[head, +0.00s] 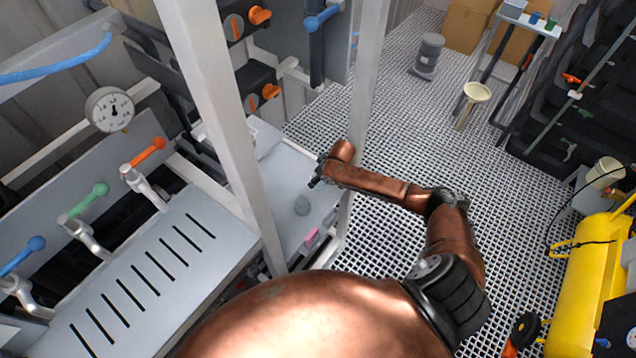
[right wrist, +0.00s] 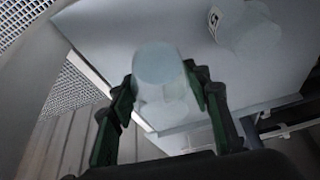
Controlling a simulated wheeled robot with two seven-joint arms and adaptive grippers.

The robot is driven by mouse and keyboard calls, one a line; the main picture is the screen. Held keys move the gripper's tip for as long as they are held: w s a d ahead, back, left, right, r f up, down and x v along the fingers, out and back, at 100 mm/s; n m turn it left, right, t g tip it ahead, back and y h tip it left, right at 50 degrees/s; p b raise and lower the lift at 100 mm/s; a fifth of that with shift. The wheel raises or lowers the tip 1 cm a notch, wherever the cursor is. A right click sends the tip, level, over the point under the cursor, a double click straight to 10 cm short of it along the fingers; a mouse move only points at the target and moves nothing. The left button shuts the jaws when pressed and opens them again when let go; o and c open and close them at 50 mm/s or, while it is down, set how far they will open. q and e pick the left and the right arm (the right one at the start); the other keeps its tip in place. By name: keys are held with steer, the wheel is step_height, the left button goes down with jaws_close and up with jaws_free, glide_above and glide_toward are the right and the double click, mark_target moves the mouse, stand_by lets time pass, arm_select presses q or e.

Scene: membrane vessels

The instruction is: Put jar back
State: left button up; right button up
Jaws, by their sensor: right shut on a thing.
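In the right wrist view, a pale translucent jar (right wrist: 160,66) is between the two dark green fingers of my right gripper (right wrist: 165,100), which is shut on it. A second pale jar (right wrist: 250,32) with a dark mark on a white label is on the grey surface beyond. In the head view, my right gripper (head: 316,181) is over the grey shelf (head: 275,185) behind the white post. A small grey round thing (head: 302,205) shows on that shelf below the gripper; I cannot tell which jar it is. My left gripper is not in view.
White upright posts (head: 225,130) frame the shelf close to my arm. A slotted grey bench (head: 150,275) with coloured valve handles and a gauge (head: 109,109) is at left. A pink item (head: 311,238) is at the shelf's near edge. Grating floor (head: 400,130) lies open to the right.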

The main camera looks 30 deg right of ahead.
steer(key=shift+w+d+f, duration=0.1)
steer(key=shift+w+f, duration=0.35)
steer(key=shift+f, duration=0.05)
steer(key=shift+w+f, duration=0.1)
steer(key=shift+f, duration=1.5)
steer(key=shift+f, duration=0.2)
steer(key=o, duration=1.3)
steer(key=shift+c, duration=0.2)
steer(key=shift+o, duration=0.2)
steer(key=v, duration=1.2)
steer(key=shift+r, duration=0.2)
